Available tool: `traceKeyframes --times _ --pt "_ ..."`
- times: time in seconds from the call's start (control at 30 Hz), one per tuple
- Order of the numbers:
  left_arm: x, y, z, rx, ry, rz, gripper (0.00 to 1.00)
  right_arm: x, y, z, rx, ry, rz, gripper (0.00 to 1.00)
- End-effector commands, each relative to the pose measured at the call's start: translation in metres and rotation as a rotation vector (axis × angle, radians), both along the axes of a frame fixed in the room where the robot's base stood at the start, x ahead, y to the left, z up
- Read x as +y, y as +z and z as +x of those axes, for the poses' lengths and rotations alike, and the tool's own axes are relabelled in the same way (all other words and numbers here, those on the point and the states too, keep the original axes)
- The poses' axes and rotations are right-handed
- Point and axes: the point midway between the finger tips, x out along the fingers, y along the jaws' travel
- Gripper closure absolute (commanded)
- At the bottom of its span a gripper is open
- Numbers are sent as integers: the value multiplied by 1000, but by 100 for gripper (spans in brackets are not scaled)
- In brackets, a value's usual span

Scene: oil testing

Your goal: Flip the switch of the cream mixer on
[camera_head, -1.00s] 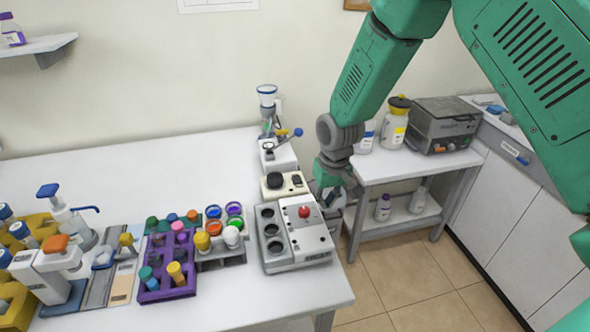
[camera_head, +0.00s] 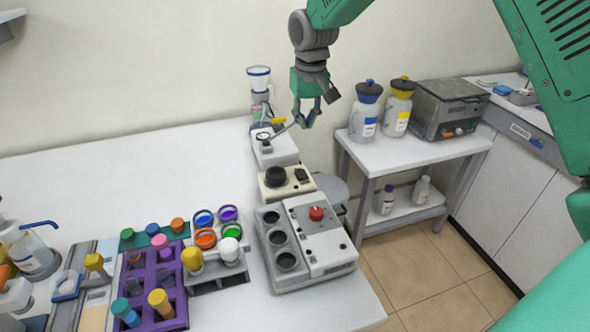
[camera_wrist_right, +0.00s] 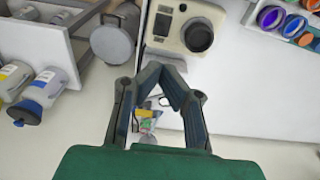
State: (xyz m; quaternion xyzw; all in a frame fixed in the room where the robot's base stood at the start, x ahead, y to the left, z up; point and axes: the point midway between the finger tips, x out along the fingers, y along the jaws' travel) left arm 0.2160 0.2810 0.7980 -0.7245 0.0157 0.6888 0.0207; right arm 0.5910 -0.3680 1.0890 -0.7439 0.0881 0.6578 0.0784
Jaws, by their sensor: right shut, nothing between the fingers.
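The cream mixer (camera_head: 266,192) is a small cream box near the right edge of the white table. It has a round black knob (camera_head: 276,175) on the left and a small dark switch (camera_head: 301,174) on the right of its top. The mixer also shows in the right wrist view (camera_wrist_right: 180,44), beyond the fingers. My right gripper (camera_head: 306,124) is shut and empty. It hangs above and behind the mixer, apart from it; its joined fingertips (camera_wrist_right: 160,68) also show in the wrist view. The switch's position is too small to tell. My left gripper is not in view.
A grey-white device with a red button (camera_head: 316,213) stands in front of the mixer. A purple tube rack (camera_head: 178,309) stands left. A side table (camera_head: 395,158) with bottles is right.

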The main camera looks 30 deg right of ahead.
Motion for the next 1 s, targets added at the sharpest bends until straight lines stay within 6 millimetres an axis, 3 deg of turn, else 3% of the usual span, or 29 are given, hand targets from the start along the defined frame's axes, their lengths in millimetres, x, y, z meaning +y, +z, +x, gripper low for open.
traceKeyframes --times 0.1,0.57,0.77,1.0 --pt "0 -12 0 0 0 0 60 0 -12 1 0 0 0 100" --pt "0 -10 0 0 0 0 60 0 -16 1 1 0 0 100" --pt "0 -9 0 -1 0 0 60 -1 -46 4 4 2 0 100" --pt "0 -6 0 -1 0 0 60 -2 -97 10 4 0 1 100"
